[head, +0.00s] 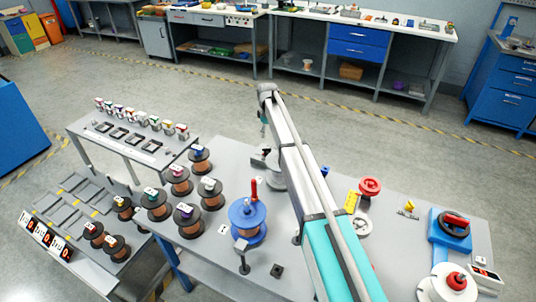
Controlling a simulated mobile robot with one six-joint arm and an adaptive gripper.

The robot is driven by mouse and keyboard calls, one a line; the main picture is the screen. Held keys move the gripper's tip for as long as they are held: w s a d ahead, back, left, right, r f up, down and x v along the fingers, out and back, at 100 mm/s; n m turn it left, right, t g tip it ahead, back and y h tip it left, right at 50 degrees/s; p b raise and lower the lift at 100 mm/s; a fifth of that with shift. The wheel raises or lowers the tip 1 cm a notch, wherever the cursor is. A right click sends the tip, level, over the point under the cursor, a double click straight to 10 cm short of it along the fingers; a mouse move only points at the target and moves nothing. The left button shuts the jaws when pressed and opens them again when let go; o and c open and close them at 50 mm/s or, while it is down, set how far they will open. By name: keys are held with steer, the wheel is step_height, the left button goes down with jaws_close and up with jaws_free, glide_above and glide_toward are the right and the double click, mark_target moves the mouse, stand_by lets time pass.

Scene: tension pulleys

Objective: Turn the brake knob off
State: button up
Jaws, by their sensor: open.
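The brake knob is not labelled in the head view, and I cannot tell for sure which part it is. My gripper (263,130) is small at the far end of my arm, over the table's far edge. It is open, and I see nothing in it. It is apart from all three candidates.
A large blue spool (246,221) with a red upright part stands left of my arm. Several copper wire spools (188,221) stand further left.

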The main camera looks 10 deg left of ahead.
mark_target(268, 150)
steer(key=shift+f+b, duration=5)
steer(key=shift+f, duration=0.35)
steer(key=c, duration=1.1)
steer(key=shift+d, duration=0.3)
steer(key=shift+c, duration=0.2)
steer(key=shift+a, duration=0.25)
